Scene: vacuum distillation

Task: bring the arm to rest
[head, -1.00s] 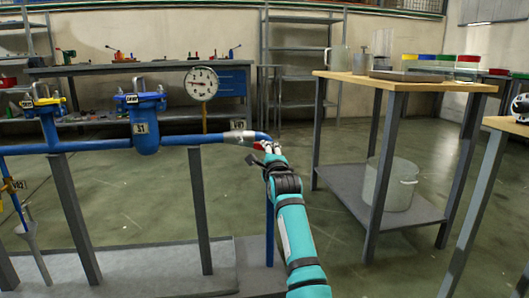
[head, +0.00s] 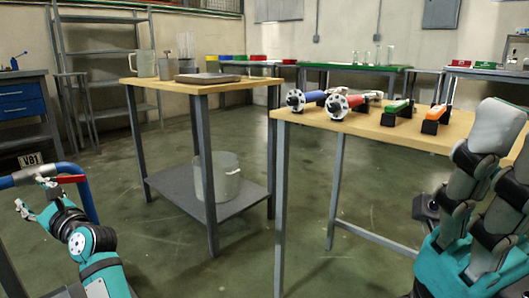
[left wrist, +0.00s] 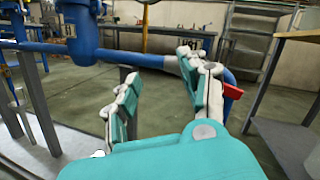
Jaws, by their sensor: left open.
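My left gripper (head: 36,196) is at the lower left of the head view, beside the end of the blue pipe (head: 72,168) and its red valve handle (head: 70,179). In the left wrist view the left gripper (left wrist: 155,72) has its fingers spread, with nothing held between them. There the red handle (left wrist: 232,91) shows just right of the right finger. I cannot tell whether that finger touches the valve.
A wooden-topped table (head: 215,84) holds jugs and a flat device, with a clear bucket (head: 216,178) on its lower shelf. A nearer wooden table (head: 345,120) carries several tools. Open floor (head: 150,240) lies between the pipe and the tables.

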